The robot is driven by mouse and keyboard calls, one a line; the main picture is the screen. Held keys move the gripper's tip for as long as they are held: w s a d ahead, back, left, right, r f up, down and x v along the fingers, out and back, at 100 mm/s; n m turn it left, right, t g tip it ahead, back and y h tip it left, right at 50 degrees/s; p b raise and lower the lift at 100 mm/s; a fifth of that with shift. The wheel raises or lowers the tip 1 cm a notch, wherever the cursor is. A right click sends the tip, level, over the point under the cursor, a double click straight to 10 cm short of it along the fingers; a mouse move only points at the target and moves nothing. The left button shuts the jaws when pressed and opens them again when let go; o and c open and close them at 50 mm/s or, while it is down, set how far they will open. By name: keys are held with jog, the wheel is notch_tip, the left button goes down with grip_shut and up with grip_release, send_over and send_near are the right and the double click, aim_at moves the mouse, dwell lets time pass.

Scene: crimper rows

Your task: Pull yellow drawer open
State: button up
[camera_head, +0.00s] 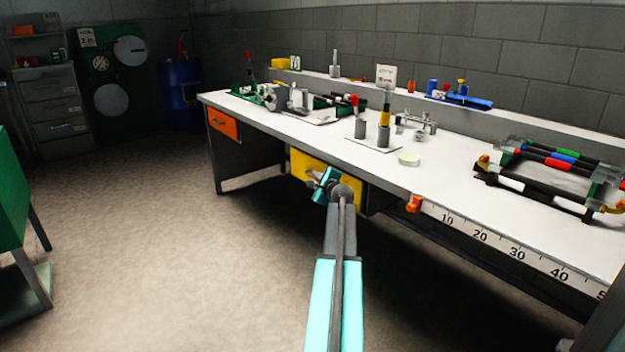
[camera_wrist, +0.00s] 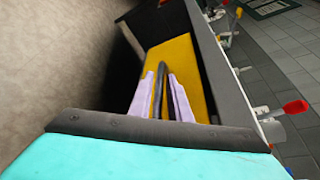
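The yellow drawer (camera_head: 348,179) is under the front edge of the long white workbench, left of its middle. My gripper (camera_head: 317,180) is in front of the drawer face and hides part of it. In the wrist view the yellow drawer front (camera_wrist: 184,58) lies beyond the fingers. A dark bar-shaped handle (camera_wrist: 160,82) runs between the two pale lilac fingers of my gripper (camera_wrist: 162,98). The fingers are apart, one on each side of the handle, with a narrow gap showing on the right side. Whether the left finger touches the handle is unclear.
The workbench (camera_head: 460,178) carries tools, racks and cylinders. An orange drawer (camera_head: 223,123) is at its left end. A ruler strip (camera_head: 510,250) runs along the right front edge. A green cabinet (camera_head: 18,195) stands at far left. The floor (camera_head: 150,250) between is clear.

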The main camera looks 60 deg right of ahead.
jog(key=shift+x, duration=1.15)
